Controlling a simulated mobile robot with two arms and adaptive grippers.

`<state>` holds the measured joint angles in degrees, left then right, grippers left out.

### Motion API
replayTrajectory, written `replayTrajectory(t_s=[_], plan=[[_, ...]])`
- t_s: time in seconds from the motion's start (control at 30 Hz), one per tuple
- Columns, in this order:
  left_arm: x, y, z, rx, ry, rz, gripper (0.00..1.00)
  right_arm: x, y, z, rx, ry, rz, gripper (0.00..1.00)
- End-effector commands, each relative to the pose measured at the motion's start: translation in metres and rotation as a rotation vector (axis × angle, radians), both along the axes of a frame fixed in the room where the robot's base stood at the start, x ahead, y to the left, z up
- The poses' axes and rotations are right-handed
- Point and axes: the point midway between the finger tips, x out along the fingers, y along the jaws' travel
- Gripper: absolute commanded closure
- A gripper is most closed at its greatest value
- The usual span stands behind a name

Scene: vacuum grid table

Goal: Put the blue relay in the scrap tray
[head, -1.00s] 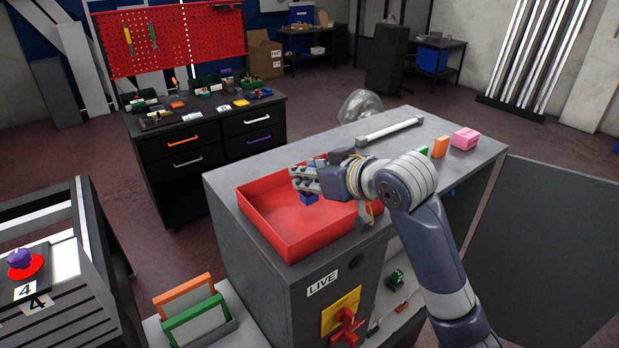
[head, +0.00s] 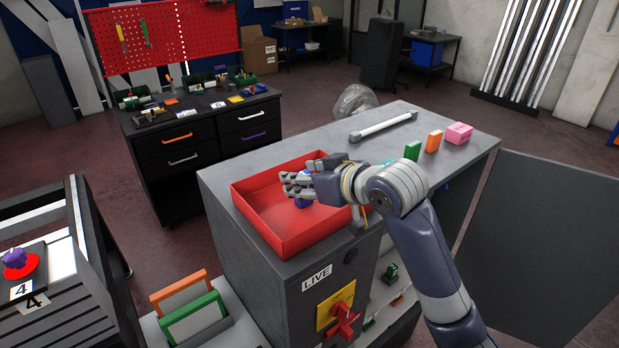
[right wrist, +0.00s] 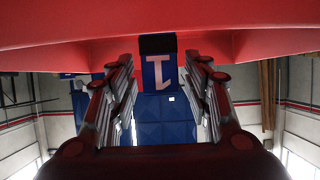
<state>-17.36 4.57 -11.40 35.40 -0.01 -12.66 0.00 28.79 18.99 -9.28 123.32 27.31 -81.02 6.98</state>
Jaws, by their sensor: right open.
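The blue relay (head: 304,202) is at the red scrap tray (head: 262,237) on top of the grey cabinet, just under my right gripper's fingers. In the right wrist view the relay (right wrist: 158,72) has a white mark and a black end, and stands between the two spread fingers, with gaps on both sides. My right gripper (head: 297,184) is open over the tray. I cannot tell whether the relay rests on the tray floor; the fingers partly hide it. My left gripper is not in view.
A white-barred handle (head: 383,127), a green block (head: 412,150), an orange block (head: 433,141) and a pink block (head: 459,133) are on the cabinet top. A red switch (head: 343,322) sits on the cabinet front. Green and orange frames stand at lower left.

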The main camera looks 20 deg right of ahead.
Motion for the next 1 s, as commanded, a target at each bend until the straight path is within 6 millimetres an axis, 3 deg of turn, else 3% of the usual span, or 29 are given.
replayTrajectory(t_s=[0.17, 0.6, 0.8, 1.0], plan=[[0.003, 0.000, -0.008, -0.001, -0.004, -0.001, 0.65, -0.013, -0.005, 0.007, -0.002, -0.006, 0.000, 0.54], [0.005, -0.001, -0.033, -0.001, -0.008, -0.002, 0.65, -0.087, -0.032, 0.046, -0.002, -0.006, -0.001, 0.54], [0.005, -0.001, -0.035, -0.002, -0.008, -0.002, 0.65, -0.101, -0.036, 0.054, 0.001, -0.002, 0.000, 0.54], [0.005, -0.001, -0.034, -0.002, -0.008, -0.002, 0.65, -0.102, -0.037, 0.054, 0.000, 0.000, 0.000, 0.54]])
